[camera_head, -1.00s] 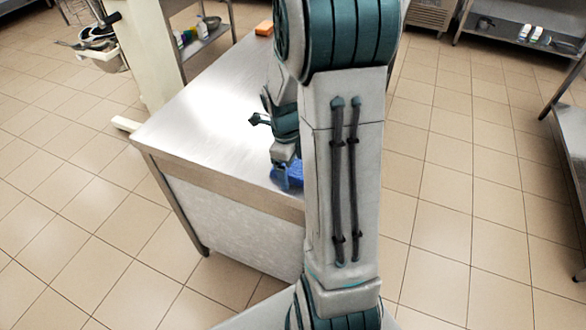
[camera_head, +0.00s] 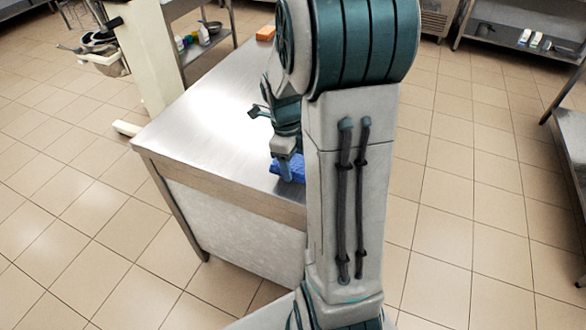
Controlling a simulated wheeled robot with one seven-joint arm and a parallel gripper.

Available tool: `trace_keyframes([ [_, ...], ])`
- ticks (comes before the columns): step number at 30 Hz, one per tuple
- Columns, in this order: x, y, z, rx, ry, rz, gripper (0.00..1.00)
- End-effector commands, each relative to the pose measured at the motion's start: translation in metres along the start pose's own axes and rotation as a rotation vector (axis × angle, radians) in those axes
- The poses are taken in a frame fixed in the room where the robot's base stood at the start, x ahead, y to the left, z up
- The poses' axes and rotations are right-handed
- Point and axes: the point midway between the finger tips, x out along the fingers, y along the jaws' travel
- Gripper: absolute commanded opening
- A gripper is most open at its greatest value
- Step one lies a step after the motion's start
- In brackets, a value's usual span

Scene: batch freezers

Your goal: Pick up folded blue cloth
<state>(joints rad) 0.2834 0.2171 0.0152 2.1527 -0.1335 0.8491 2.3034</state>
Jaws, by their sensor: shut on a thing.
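The folded blue cloth (camera_head: 297,172) is at the near right part of the steel table (camera_head: 200,125), partly hidden behind my arm. My gripper (camera_head: 286,172) points down at it and is shut on it. The fingertips are small in view and partly hidden. I cannot tell whether the cloth still touches the table top.
An orange block (camera_head: 265,33) lies at the table's far end. A white column-like stand (camera_head: 147,60) is beside the table's left edge. The table's left half is clear.

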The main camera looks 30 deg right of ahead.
Motion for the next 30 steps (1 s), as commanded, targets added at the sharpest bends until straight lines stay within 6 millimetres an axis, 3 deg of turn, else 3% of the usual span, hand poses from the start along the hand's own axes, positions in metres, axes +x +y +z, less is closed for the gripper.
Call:
trace_keyframes([
  [1,-0.011,0.001,-0.003,0.001,-0.005,-0.007,0.39],
  [15,-0.050,0.052,-0.077,0.002,-0.002,-0.003,0.39],
  [22,-0.061,0.066,-0.096,0.000,-0.001,-0.002,0.39],
  [30,-0.065,0.070,-0.102,0.000,-0.001,-0.001,0.39],
])
